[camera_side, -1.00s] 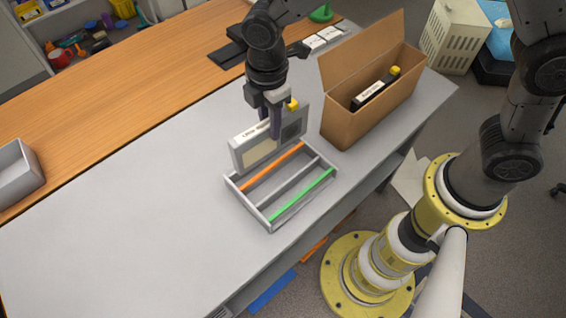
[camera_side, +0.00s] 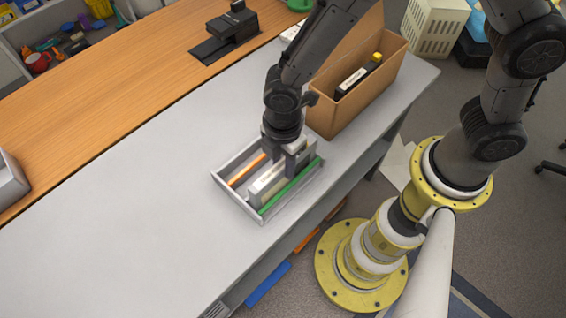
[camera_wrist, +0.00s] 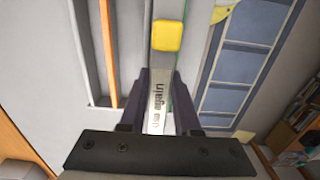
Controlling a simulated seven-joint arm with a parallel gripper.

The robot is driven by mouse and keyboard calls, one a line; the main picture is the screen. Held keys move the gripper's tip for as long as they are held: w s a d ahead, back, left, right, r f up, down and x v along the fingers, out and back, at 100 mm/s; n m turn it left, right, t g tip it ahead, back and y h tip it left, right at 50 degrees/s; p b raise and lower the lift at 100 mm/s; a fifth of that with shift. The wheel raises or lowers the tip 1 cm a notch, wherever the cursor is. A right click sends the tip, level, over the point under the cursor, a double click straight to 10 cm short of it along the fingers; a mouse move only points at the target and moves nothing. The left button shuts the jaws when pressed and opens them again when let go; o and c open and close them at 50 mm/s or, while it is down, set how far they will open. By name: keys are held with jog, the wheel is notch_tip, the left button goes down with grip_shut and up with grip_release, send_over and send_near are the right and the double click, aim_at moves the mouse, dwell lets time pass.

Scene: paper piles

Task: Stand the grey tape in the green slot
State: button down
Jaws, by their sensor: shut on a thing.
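My gripper (camera_side: 287,160) is shut on the grey tape (camera_side: 268,187), a flat slab with a pale label, held upright on its long edge. The tape is low at the grey divided rack (camera_side: 234,201), on the side with the green strip (camera_side: 292,187); an orange strip (camera_side: 246,170) marks the other side. In the wrist view the tape's labelled spine (camera_wrist: 157,108) lies between my fingers (camera_wrist: 168,85), with a yellow block (camera_wrist: 167,36) on it. The green strip partly shows just right of it. The tape's bottom edge is hidden, so I cannot tell if it touches the rack floor.
A cardboard box (camera_side: 345,110) with a black, yellow-capped item (camera_side: 358,75) inside stands close behind and right of the rack. A black device (camera_side: 225,32) sits on the wooden table. The grey tabletop left of the rack is clear.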

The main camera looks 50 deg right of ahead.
jog(key=shift+f, duration=0.35)
jog(key=c, duration=0.6)
grip_release()
jog(key=shift+r, duration=0.1)
notch_tip(320, 180, up, 12)
jog(key=shift+r, duration=0.15)
jog(key=s+d+r+m+t+y, duration=0.1)
jog(key=s+d+r+m+t, duration=0.15)
jog(key=d+r+m, duration=0.9)
jog(key=s+d+m+t, duration=0.1)
jog(key=s+d+m, duration=0.1)
jog(key=d, duration=0.1)
jog(key=s+d+m+t, duration=0.1)
jog(key=s+d+m, duration=0.1)
jog(key=s+d, duration=0.1)
jog(key=s+d+m+t+h, duration=0.1)
jog(key=s+d+m, duration=0.1)
jog(key=s+d, duration=0.1)
jog(key=shift+d+r+m, duration=0.25)
jog(key=shift+d+r, duration=0.1)
jog(key=shift+d, duration=0.5)
